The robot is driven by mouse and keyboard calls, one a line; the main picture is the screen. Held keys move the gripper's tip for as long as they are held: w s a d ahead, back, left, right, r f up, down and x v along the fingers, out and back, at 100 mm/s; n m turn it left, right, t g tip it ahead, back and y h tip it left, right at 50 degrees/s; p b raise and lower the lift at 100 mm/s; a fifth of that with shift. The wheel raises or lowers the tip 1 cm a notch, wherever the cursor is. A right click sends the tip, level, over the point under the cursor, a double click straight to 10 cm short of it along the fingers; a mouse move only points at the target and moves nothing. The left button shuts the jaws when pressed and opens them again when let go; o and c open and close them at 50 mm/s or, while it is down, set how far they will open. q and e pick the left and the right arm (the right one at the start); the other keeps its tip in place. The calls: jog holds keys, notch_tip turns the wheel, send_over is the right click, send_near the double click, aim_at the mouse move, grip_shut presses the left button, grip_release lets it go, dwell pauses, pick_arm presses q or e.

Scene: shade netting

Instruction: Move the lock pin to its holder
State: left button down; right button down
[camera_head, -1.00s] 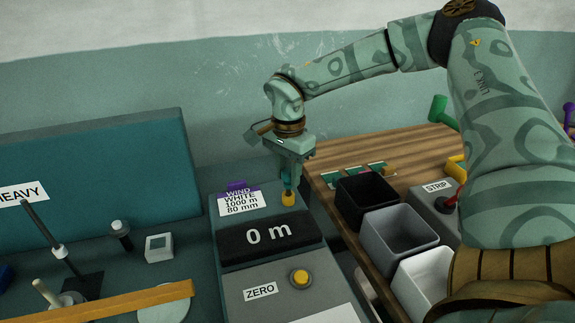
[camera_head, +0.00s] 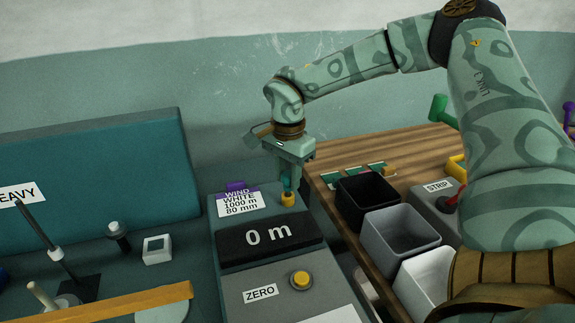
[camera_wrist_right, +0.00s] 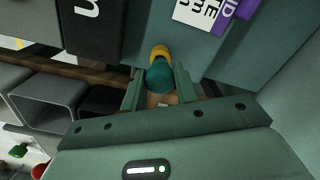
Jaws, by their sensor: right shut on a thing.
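My right gripper (camera_head: 289,182) points down over the top end of the grey-green counter unit. It is shut on a small teal round-headed piece, which looks like the lock pin (camera_wrist_right: 160,76). A yellow collar (camera_head: 288,199) is directly below the teal piece, at the unit's surface. It also shows beyond the teal head in the right wrist view (camera_wrist_right: 160,52). I cannot tell whether the yellow part belongs to the pin or is a socket around it. No separate holder is clearly recognisable. My left gripper is not in view.
The "0 m" display (camera_head: 270,239) and yellow ZERO button (camera_head: 301,280) lie nearer on the unit. Black (camera_head: 366,203), grey (camera_head: 399,238) and white bins stand to the right. Green plates (camera_head: 354,173) lie behind them. A dark post (camera_head: 48,238) rises at left.

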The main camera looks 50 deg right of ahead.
aim_at(288, 174)
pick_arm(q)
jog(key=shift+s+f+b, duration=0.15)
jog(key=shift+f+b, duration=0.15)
pick_arm(e)
jog(key=shift+f, duration=0.4)
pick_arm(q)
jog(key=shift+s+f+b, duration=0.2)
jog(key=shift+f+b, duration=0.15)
pick_arm(e)
jog(key=shift+f, duration=0.5)
jog(key=c, duration=1)
grip_release()
pick_arm(q)
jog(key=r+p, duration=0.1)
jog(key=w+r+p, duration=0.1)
jog(key=p, duration=0.1)
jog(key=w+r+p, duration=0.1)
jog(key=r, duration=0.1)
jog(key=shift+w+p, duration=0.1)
jog(key=shift+p, duration=0.25)
pick_arm(e)
notch_tip(288, 174, up, 16)
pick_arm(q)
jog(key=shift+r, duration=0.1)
pick_arm(e)
jog(key=shift+r, duration=0.15)
